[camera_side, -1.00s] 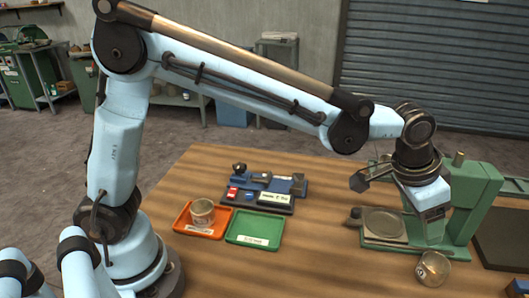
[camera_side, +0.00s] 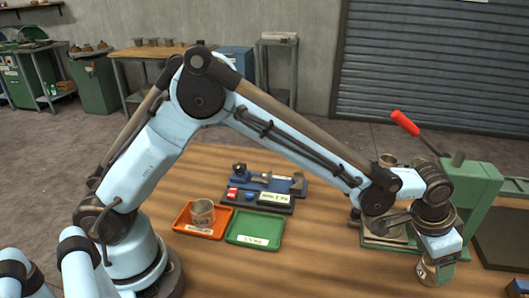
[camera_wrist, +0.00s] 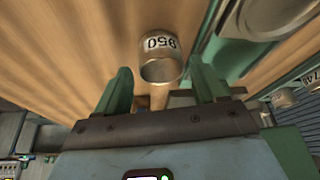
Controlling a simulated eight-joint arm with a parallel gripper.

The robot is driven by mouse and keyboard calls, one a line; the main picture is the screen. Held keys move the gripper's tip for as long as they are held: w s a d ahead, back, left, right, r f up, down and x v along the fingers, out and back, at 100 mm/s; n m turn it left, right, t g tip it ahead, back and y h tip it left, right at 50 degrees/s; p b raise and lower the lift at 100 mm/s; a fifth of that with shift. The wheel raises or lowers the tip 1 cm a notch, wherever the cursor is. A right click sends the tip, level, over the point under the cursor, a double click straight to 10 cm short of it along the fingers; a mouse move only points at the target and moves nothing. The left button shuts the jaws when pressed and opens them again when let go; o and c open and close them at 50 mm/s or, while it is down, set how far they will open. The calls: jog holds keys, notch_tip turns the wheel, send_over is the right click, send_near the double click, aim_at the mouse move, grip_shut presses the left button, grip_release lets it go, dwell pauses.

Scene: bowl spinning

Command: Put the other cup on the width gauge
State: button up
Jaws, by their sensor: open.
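A metal cup (camera_side: 427,272) stands on the wooden table at the right, in front of the green machine. In the wrist view this cup (camera_wrist: 160,44) shows an upside-down label reading 950. My gripper (camera_wrist: 160,68) is open, its two green fingers on either side of the cup's near end, with gaps visible. In the side view my gripper (camera_side: 440,262) partly hides the cup. Another cup (camera_side: 202,211) stands in the orange tray (camera_side: 183,222). A blue fixture (camera_side: 285,184) with sliding parts, perhaps the width gauge, lies behind the trays; its label is too small to read.
An empty green tray (camera_side: 254,229) lies right of the orange one. The green machine (camera_side: 475,195) has a raised red-handled lever (camera_side: 405,123) beside my forearm. The front middle of the table is clear.

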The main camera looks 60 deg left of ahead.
jog(key=shift+x, duration=1.95)
jog(key=shift+a, duration=0.1)
jog(key=c, duration=0.8)
jog(key=shift+r, duration=0.1)
